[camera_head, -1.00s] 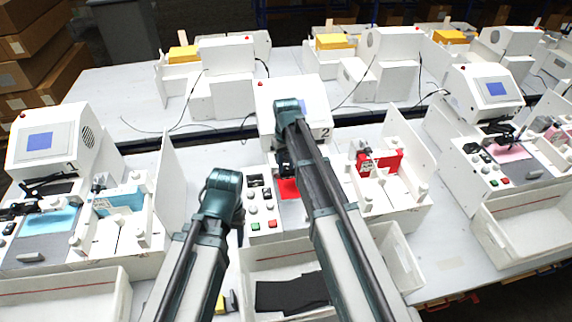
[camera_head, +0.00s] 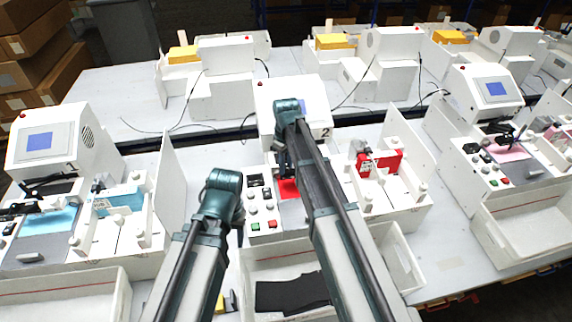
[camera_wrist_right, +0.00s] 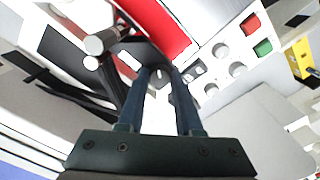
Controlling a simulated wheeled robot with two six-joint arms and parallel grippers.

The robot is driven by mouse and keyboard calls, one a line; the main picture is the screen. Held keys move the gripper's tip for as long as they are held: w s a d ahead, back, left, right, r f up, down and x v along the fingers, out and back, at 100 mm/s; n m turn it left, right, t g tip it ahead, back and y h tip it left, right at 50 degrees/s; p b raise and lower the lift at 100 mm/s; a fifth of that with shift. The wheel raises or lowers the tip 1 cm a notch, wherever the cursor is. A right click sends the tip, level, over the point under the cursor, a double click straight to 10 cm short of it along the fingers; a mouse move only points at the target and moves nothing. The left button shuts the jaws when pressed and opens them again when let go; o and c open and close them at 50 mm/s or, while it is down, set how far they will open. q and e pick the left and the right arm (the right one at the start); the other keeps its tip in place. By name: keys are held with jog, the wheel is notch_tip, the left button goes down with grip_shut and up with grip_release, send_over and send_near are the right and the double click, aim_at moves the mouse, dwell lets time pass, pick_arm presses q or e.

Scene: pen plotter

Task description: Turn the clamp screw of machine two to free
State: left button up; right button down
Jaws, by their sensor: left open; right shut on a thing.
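Machine two (camera_head: 265,95) is the white plotter with the "2" label, in the middle of the head view. My right gripper (camera_head: 284,158) is at its dark clamp, above a red sheet (camera_head: 289,189). In the right wrist view the two fingers (camera_wrist_right: 160,78) are shut on the clamp screw, which is mostly hidden between them. A dark clamp arm (camera_wrist_right: 135,50) and a grey cylinder (camera_wrist_right: 101,42) show beside the fingertips. The screw's turn angle cannot be read. My left gripper (camera_head: 240,232) is open and empty, left of machine two's button panel; its fingers are mostly hidden.
Machine two's panel has a red button (camera_head: 272,224), a green button (camera_head: 256,227) and grey knobs. A red block (camera_head: 381,163) stands on its right part. Similar machines stand left and right.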

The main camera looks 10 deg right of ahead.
jog(key=c, duration=0.6)
grip_release()
jog(key=shift+r, duration=0.1)
notch_tip(320, 180, up, 14)
jog(key=p, duration=1.3)
jog(key=shift+f+p, duration=0.2)
jog(key=shift+p, duration=0.2)
